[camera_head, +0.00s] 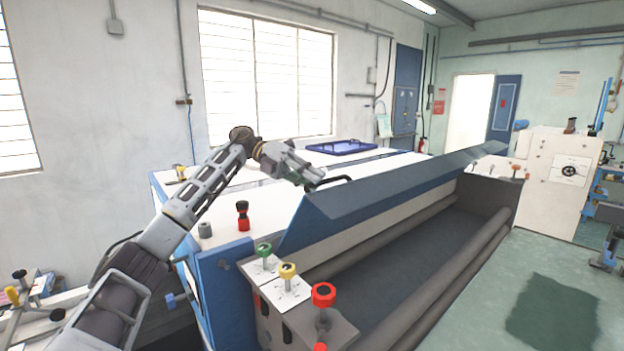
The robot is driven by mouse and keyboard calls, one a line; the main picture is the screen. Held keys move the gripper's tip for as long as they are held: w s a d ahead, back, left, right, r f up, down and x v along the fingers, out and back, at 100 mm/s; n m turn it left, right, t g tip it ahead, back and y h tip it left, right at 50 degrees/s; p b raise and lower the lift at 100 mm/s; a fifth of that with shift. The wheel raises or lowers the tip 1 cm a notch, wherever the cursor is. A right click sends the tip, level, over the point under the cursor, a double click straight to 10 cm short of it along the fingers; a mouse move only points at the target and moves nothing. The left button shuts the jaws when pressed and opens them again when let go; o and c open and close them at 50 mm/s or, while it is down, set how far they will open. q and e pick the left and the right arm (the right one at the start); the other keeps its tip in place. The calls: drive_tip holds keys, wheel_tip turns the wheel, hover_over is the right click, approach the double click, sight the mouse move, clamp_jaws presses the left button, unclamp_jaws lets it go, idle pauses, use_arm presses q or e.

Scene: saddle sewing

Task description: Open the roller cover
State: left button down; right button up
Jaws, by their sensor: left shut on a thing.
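The roller cover (375,193) is a long blue panel on top of the machine. It stands tilted up, and the grey rollers (460,262) and the dark trough show below it. A black handle (338,181) sits at the cover's upper edge near its left part. My left arm comes in from the left, and my left gripper (318,180) is at this handle, shut on it. The fingertips are small in view and partly merge with the handle.
Green, yellow and red knobs (323,295) stand at the machine's near left end. A red and black knob (243,216) and a grey cylinder (205,230) stand on the white top. A blue tray (341,147) lies farther back. Green floor is free at the right.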

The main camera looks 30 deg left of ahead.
use_arm(q)
drive_tip(key=shift+r, duration=0.2)
drive_tip(key=c, duration=1.5)
unclamp_jaws()
drive_tip(key=shift+f, duration=0.15)
drive_tip(key=shift+v, duration=6.05)
drive_tip(key=shift+f, duration=0.1)
